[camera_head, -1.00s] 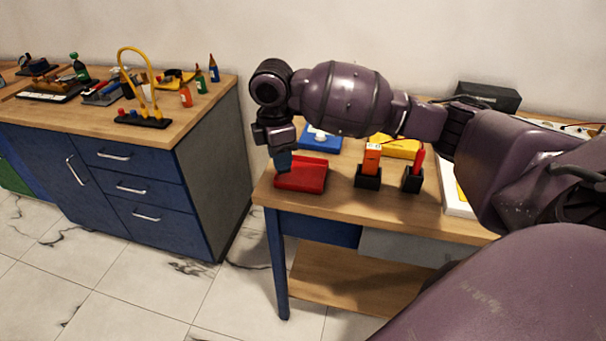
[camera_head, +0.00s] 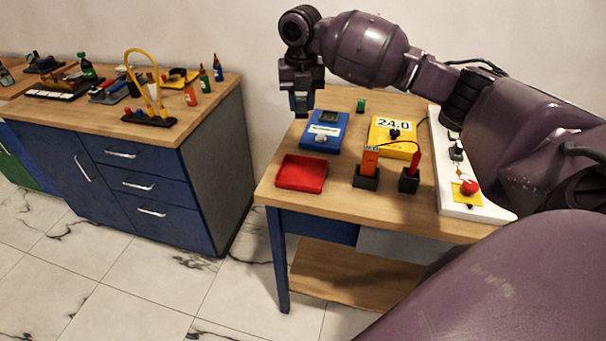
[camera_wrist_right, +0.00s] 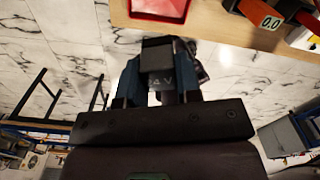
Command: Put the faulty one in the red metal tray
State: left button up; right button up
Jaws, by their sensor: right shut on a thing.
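The red metal tray (camera_head: 302,174) lies empty at the left front of the workbench in the head view; its edge also shows at the top of the right wrist view (camera_wrist_right: 160,12). My right gripper (camera_head: 301,108) is raised above the bench's back left, behind the tray and beside the blue meter. The block is mostly hidden in the head view. My left gripper is not in view.
A blue meter (camera_head: 324,132) and a yellow device (camera_head: 397,136) reading 24.0 stand behind the tray. An orange gauge (camera_head: 370,160) and a red probe (camera_head: 415,158) stand in black holders. A small green object (camera_head: 361,105) sits at the back. A white board (camera_head: 466,198) lies right.

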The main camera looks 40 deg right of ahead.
jog(key=shift+w+d+r, duration=0.1)
jog(key=shift+d+r, duration=0.05)
jog(key=shift+r, duration=0.05)
jog(key=shift+f+n, duration=0.15)
jog(key=shift+n, duration=0.25)
send_near(303, 177)
notch_tip(303, 177, down, 6)
jog(key=shift+w+r+b, duration=0.1)
jog(key=shift+r+b, duration=0.15)
jog(key=shift+b, duration=0.4)
jog(key=shift+f, duration=0.2)
jog(key=o, duration=0.9)
